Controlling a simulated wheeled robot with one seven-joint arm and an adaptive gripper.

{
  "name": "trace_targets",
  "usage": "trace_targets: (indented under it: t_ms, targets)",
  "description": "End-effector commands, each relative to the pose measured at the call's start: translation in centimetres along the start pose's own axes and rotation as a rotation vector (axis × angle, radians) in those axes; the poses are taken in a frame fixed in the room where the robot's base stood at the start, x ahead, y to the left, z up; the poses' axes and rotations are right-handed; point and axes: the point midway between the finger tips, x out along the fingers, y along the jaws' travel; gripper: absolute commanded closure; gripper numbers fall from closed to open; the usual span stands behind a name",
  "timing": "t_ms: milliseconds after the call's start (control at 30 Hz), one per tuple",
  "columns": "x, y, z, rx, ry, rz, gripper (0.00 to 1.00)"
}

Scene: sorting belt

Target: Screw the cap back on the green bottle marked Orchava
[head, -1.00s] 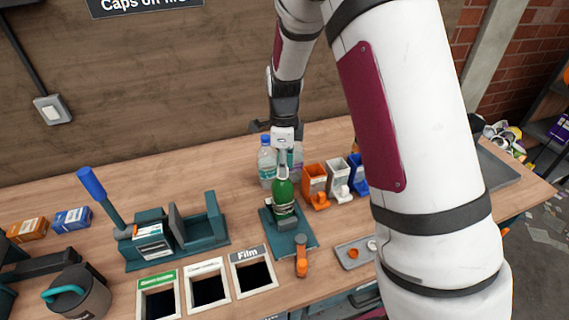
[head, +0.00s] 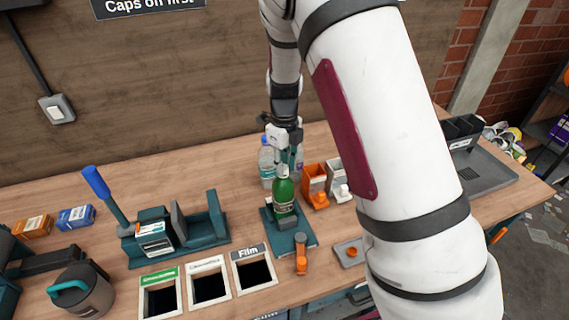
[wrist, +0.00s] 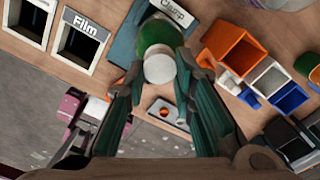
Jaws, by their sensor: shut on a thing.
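The green bottle (head: 284,196) stands upright in a teal clamp base (head: 305,236); its label is too small to read. In the wrist view the bottle (wrist: 158,34) lies behind a round white cap (wrist: 159,69). My gripper (head: 283,161) is directly above the bottle, pointing down. In the wrist view my gripper's fingertips (wrist: 160,70) are closed on the white cap from both sides. The cap is at the bottle's mouth; I cannot tell whether it touches the neck or is seated on the thread.
Clear bottles (head: 267,163) stand close behind the green one. Orange (head: 314,180) and white bins are to its right. A grey tray (head: 341,248) with an orange cap is at front right. Labelled openings (head: 252,271) and a teal fixture with a blue lever (head: 94,182) are left.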

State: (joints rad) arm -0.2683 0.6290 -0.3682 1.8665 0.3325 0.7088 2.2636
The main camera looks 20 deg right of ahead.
Motion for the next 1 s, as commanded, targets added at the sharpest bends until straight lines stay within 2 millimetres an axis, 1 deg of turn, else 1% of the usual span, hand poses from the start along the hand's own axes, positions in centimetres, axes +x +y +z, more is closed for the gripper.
trace_targets:
  t_ms: [100, 233, 333, 633, 667, 900, 1000]
  targets:
    - [-0.20, -0.17, 0.19, 0.170, -0.007, -0.010, 1.00]
    - [-0.15, -0.22, 0.17, 0.330, -0.007, -0.008, 1.00]
    - [-0.14, -0.26, 0.21, 0.379, -0.009, -0.007, 1.00]
    - [-0.11, -0.27, 0.20, 0.406, -0.008, -0.007, 1.00]
    - [-0.10, -0.25, 0.19, 0.430, -0.007, -0.008, 1.00]
    - [-0.06, -0.24, 0.18, 0.755, -0.008, -0.007, 1.00]
    - [-0.08, -0.29, 0.19, 0.821, -0.009, -0.006, 1.00]
